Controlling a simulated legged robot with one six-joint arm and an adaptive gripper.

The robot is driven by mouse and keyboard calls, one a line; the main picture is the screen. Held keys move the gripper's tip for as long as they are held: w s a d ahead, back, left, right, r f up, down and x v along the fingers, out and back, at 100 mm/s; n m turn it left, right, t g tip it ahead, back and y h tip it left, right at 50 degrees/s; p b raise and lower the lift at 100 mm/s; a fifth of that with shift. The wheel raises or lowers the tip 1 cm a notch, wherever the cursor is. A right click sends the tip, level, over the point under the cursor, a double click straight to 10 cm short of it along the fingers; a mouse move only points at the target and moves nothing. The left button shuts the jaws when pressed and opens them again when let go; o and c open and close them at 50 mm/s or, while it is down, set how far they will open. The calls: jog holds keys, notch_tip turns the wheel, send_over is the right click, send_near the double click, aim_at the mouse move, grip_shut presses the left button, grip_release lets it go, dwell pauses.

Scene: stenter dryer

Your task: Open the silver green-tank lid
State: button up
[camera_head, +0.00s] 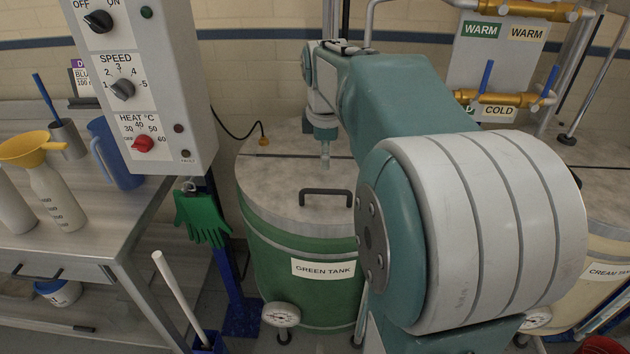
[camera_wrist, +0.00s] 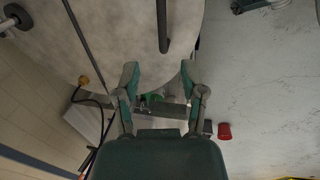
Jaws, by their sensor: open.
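The green tank (camera_head: 285,255) stands upright in the middle of the head view, labelled GREEN TANK. Its silver lid (camera_head: 265,185) is down flat on top and has a dark bar handle (camera_head: 325,192) near the front. My gripper (camera_head: 325,160) hangs above the lid, behind the handle in the head view. In the wrist view my gripper (camera_wrist: 159,72) is open and empty, its two fingers spread. The handle (camera_wrist: 162,25) shows there as a dark bar ahead of the fingertips, lying over the pale lid (camera_wrist: 115,35). I see no contact with the handle. My arm hides the tank's right side.
A grey control box (camera_head: 150,80) hangs at the left, with green gloves (camera_head: 203,217) below it. A steel bench (camera_head: 90,225) stands at the far left. A cream tank (camera_head: 600,260) stands at the right. A gauge (camera_head: 281,315) sticks out at the green tank's lower front.

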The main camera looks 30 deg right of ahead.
aim_at(324, 190)
jog(key=f, duration=0.3)
jog(key=w+f, duration=0.1)
jog(key=f, duration=0.3)
jog(key=d+f, duration=0.1)
jog(key=f, duration=0.2)
jog(key=shift+w+f, duration=0.2)
jog(key=shift+w, duration=0.05)
jog(key=shift+c, duration=0.4)
grip_shut()
